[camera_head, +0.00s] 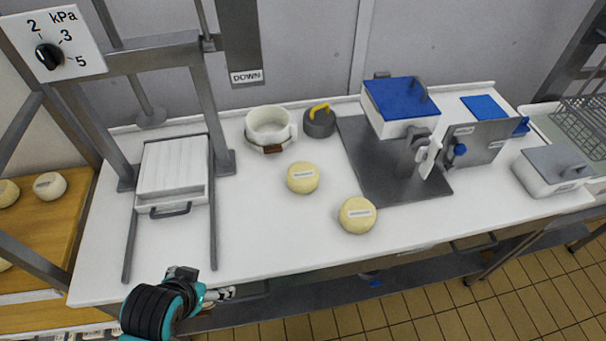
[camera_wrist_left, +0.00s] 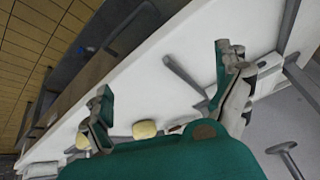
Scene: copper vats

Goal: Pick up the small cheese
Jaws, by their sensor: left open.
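Two pale yellow round cheeses with white labels lie on the white worktop. One cheese (camera_head: 303,178) is near the middle; the other cheese (camera_head: 357,215) is closer to the front edge and looks slightly larger. My left gripper (camera_head: 222,294) is at the table's front edge, left of both cheeses and apart from them. In the left wrist view its two fingers (camera_wrist_left: 163,80) are spread with nothing between them. A cheese (camera_wrist_left: 145,129) shows beyond the palm there, and a second one (camera_wrist_left: 82,141) is partly hidden by a finger. My right gripper is not in view.
A press with a white slatted tray (camera_head: 172,168) stands at the left. A white pot (camera_head: 269,127) and grey weight (camera_head: 319,122) are behind the cheeses. A blue-lidded machine (camera_head: 401,103) stands right. More cheeses (camera_head: 49,186) sit on a wooden shelf. The worktop's front middle is clear.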

